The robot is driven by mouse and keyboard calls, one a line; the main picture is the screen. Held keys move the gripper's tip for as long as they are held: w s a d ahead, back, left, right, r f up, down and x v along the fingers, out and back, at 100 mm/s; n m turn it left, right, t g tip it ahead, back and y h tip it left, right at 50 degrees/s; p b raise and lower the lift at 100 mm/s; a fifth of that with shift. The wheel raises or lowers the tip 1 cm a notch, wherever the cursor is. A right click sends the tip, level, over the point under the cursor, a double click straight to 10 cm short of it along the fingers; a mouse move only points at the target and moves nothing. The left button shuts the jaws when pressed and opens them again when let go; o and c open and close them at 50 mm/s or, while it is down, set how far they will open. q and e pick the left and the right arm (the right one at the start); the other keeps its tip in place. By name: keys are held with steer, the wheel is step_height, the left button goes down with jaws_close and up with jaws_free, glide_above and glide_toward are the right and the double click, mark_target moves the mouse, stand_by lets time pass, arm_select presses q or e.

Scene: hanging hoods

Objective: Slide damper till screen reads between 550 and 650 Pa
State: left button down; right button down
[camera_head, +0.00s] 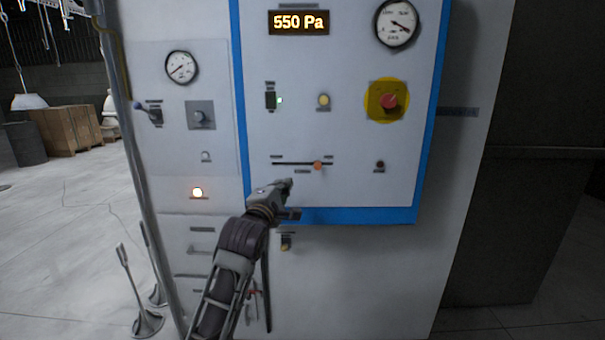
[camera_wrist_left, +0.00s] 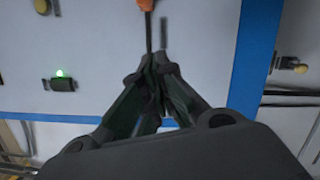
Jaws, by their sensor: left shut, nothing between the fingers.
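The screen (camera_head: 299,22) at the top of the blue-edged panel reads 550 Pa in orange digits. The damper slider has an orange knob (camera_head: 318,165) sitting right of the middle of its dark horizontal slot (camera_head: 290,163). My left gripper (camera_head: 287,184) is shut and empty, just below and to the left of the knob. In the left wrist view the shut fingertips (camera_wrist_left: 158,64) are close to the slot (camera_wrist_left: 149,36), and the knob (camera_wrist_left: 146,5) is at the top edge, apart from them. My right gripper is not in view.
A red button on a yellow plate (camera_head: 388,101), a pale yellow button (camera_head: 323,100) and a green-lit switch (camera_head: 271,100) are above the slider. A small dark knob (camera_head: 380,164) is to its right. Dials and a lever (camera_head: 147,108) are at the left.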

mark_target(318, 166)
arm_select(q)
steer(key=shift+x, duration=3.6)
steer(key=shift+d+r+p, duration=0.15)
steer(key=shift+d, duration=0.35)
steer(key=shift+d+r+p, duration=0.15)
steer(key=shift+d, duration=0.35)
steer(key=shift+d+r, duration=0.15)
steer(key=shift+d, duration=0.65)
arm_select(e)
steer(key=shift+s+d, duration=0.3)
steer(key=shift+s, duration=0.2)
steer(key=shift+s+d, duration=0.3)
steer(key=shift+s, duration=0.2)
arm_select(q)
steer(key=shift+s, duration=0.1)
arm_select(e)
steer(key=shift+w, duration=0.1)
arm_select(q)
steer(key=shift+s+d, duration=0.1)
